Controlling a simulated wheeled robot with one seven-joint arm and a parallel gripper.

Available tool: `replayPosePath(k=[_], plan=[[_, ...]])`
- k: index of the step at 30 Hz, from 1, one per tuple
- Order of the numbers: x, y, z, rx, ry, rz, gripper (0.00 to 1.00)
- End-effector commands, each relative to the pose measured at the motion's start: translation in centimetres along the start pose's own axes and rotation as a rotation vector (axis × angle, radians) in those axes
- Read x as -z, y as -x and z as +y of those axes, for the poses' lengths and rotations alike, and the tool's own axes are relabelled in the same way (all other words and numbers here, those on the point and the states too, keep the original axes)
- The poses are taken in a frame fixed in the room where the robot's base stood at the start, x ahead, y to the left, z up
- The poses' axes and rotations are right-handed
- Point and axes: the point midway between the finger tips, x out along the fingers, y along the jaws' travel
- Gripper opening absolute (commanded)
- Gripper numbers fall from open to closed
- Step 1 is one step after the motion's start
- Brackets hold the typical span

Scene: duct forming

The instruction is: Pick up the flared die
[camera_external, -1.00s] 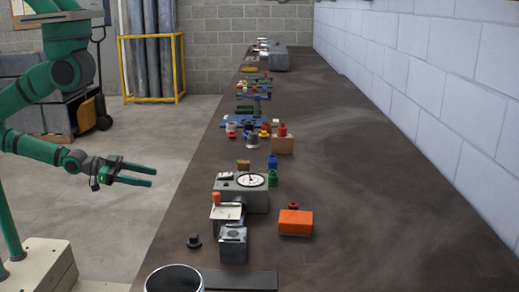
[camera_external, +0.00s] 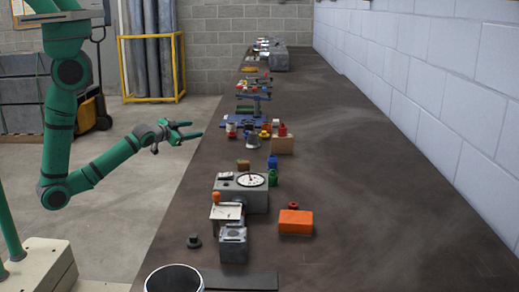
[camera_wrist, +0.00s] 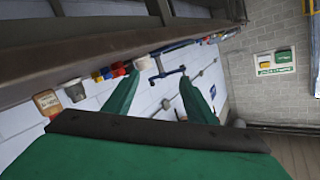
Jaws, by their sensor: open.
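A small dark piece with a wide rim (camera_external: 193,241) stands on the near left part of the bench in the external view. It may be the flared die, but I cannot tell for sure. My gripper (camera_external: 193,129) is open and empty, raised beside the bench's left edge, well beyond this piece. In the wrist view my two green fingers (camera_wrist: 160,76) are spread with nothing held between them. The dark piece cannot be made out in that view, which is strongly tilted.
The long brown bench (camera_external: 370,210) has free room on its right, along the white block wall (camera_external: 440,90). Near the dark piece are a grey block (camera_external: 233,245), a gauge box (camera_external: 240,197), an orange block (camera_external: 295,221) and a round container (camera_external: 174,280). Several small coloured items stand farther back.

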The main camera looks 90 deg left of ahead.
Motion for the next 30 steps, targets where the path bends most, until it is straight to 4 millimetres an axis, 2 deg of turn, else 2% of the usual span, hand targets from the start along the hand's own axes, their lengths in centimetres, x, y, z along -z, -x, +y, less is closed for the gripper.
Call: replayPosePath(k=[1,6,9,13,16,20,30], plan=[[1.2,-1.2,1.5,-0.011,0.050,-0.009,0.51],[5.0,-4.0,8.3,-0.087,0.225,-0.069,0.51],[7.7,-4.9,12.5,-0.133,0.311,-0.102,0.51],[10.7,-5.3,16.4,-0.173,0.389,-0.136,0.51],[12.1,-5.3,18.1,-0.189,0.421,-0.154,0.51],[12.8,-5.6,19.1,-0.197,0.439,-0.165,0.51],[12.3,-9.9,20.2,-0.198,0.440,-0.166,0.51]])
